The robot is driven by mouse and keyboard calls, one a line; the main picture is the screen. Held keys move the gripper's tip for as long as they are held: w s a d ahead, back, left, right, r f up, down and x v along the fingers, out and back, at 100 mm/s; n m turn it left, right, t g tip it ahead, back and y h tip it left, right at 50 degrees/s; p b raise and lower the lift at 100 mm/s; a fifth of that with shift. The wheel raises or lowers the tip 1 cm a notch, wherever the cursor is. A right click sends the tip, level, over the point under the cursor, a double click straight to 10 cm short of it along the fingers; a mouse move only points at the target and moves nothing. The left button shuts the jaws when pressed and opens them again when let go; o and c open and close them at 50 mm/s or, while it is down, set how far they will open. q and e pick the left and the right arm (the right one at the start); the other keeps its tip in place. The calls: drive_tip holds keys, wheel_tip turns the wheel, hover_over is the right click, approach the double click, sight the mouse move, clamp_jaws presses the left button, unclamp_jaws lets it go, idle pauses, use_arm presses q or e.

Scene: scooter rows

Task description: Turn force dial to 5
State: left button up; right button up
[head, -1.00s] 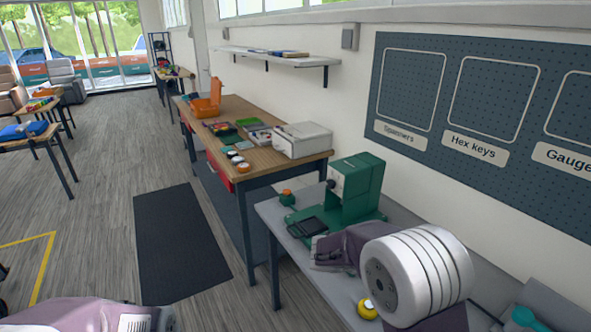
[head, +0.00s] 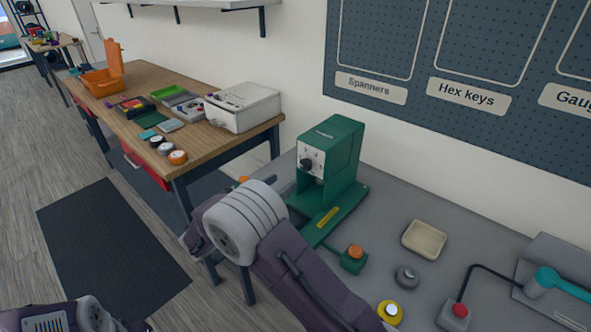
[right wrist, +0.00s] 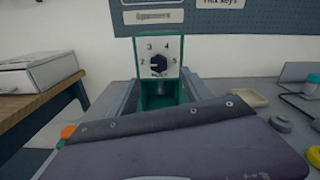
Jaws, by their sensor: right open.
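The force dial is a black knob (right wrist: 157,64) on the pale front plate of a green bench machine (head: 340,150). In the right wrist view the plate carries 2 and 3 on the left and 4 and 5 on the right. I cannot tell which number the knob points to. My right gripper (right wrist: 158,84) is open, its two grey fingers spread low on either side of the machine in that view, apart from the knob. In the head view the right arm's white joint hides most of this gripper. My left gripper is not seen.
The grey bench holds an orange-topped green button box (head: 354,257), a beige tray (head: 424,240), a yellow button (head: 390,312) and a red button (head: 459,311). A wooden table (head: 150,85) with a white box (head: 242,106) stands to the left. A dark mat (head: 105,245) lies on the floor.

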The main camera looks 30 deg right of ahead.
sight(304, 166)
drive_tip(key=x, duration=0.8)
drive_tip(key=shift+w+d, duration=0.2)
drive_tip(key=shift+d, duration=0.05)
drive_tip(key=shift+w+d+f, duration=0.1)
drive_tip(key=shift+w+d, duration=0.1)
drive_tip(key=shift+d, duration=0.05)
drive_tip(key=shift+c, duration=0.3)
